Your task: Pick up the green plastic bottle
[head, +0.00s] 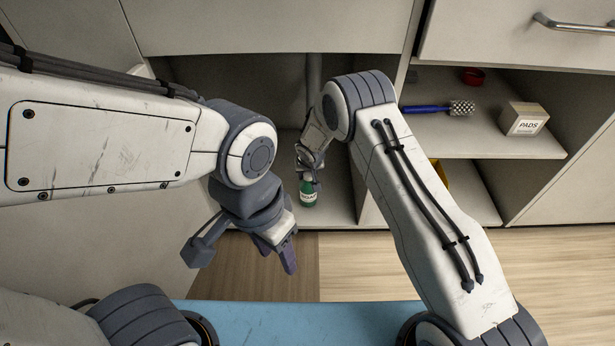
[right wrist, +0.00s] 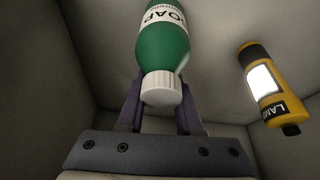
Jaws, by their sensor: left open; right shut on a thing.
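The green plastic bottle (head: 308,194) has a white cap and a white label reading SOAP. In the head view it is inside the open lower cabinet, just below my right gripper (head: 308,178). In the right wrist view the bottle (right wrist: 163,50) is between the fingers of my right gripper (right wrist: 161,105), which is shut on it near the cap end. From these views I cannot tell whether it touches the cabinet floor. My left gripper (head: 277,255) is open and empty, in front of the cabinet over the wooden floor.
The right shelf holds a blue-handled brush (head: 428,109), a red round thing (head: 472,76) and a PADS box (head: 523,119). Cabinet walls and a pipe (head: 314,75) bound the space around my right gripper.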

